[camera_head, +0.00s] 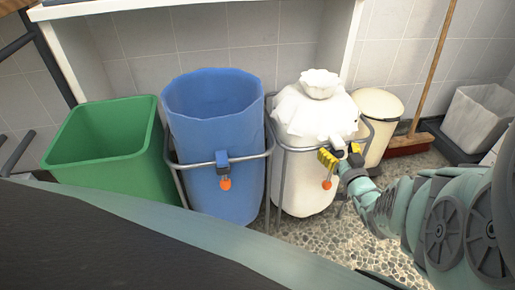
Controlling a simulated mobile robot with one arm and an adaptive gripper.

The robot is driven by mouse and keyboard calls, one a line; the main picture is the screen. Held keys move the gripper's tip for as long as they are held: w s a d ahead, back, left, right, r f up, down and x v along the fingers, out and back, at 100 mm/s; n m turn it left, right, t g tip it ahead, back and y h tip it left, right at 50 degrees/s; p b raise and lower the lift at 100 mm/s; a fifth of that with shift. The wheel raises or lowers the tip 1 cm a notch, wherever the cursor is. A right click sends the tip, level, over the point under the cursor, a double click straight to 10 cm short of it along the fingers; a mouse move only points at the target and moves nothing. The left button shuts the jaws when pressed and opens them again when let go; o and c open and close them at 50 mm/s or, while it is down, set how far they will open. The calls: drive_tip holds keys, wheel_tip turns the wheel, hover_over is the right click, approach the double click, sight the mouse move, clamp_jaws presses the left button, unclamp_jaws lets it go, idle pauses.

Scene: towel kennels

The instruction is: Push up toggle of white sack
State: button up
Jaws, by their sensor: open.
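The white sack (302,175) stands in a grey metal frame right of centre, its gathered top (319,84) bunched above the rim. At its front right an orange ball-shaped toggle end (327,184) hangs just below my gripper. A small white part (337,143) shows at the fingers; I cannot tell if it is the toggle's block. My gripper (342,157), with yellow fingertips, is open at the sack's front right. Its fingers partly hide the toggle, and I cannot tell whether they touch it.
A blue sack (212,125) with its own blue block and orange end (225,183) stands to the left, and a green bin (105,168) farther left. A cream bin (378,108), a broom (437,60) and a pale bin (477,118) stand behind right. Pebbled floor (320,240) is clear in front.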

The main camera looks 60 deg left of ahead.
drive_tip(key=shift+s+d+f, duration=0.15)
drive_tip(key=shift+s+d, duration=0.05)
drive_tip(key=shift+d, duration=0.05)
drive_tip(key=shift+s+d, duration=0.15)
drive_tip(key=shift+d, duration=0.05)
drive_tip(key=shift+v, duration=1.8)
approach(339, 154)
drive_tip(key=shift+d+f, duration=0.1)
drive_tip(key=shift+d, duration=0.1)
